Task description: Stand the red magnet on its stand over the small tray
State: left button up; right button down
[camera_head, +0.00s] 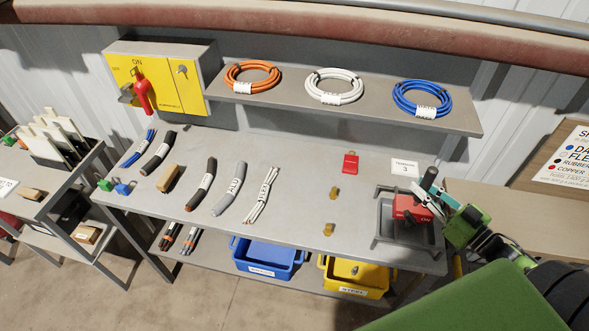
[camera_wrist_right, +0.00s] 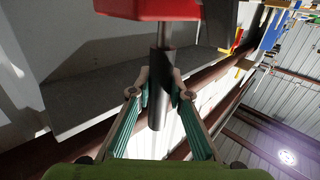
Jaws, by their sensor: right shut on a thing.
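The red magnet (camera_head: 405,208) is a red block with a dark handle, at the right end of the bench in the head view. My right gripper (camera_head: 437,196) is shut on the handle. In the right wrist view the teal fingers (camera_wrist_right: 157,82) grip the dark handle (camera_wrist_right: 157,105), and the red block (camera_wrist_right: 155,8) shows at the top edge. The magnet is at the grey stand (camera_head: 378,212), above the small tray (camera_head: 391,240). I cannot tell whether it rests on the stand. The magnet and gripper hide part of the stand. My left gripper is out of view.
A white card (camera_head: 405,168) stands behind the stand. A red tag (camera_head: 350,163) and two brass pieces (camera_head: 334,193) lie left of it. Cable pieces (camera_head: 232,190) lie further left. A blue bin (camera_head: 268,260) and yellow bin (camera_head: 352,280) are below the bench top.

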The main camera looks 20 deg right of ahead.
jog(key=shift+w, duration=0.1)
dwell(0.7)
jog(key=c, duration=1.8)
grip_release()
jog(key=shift+s+a+f, duration=0.1)
jog(key=shift+s+f, duration=0.15)
jog(key=shift+f, duration=0.1)
jog(key=s, duration=0.4)
jog(key=s+d, duration=0.1)
jog(key=s, duration=0.2)
jog(key=s+d, duration=0.1)
jog(key=s, duration=0.3)
jog(key=shift+s+d+r, duration=0.15)
jog(key=shift+s+r, duration=0.15)
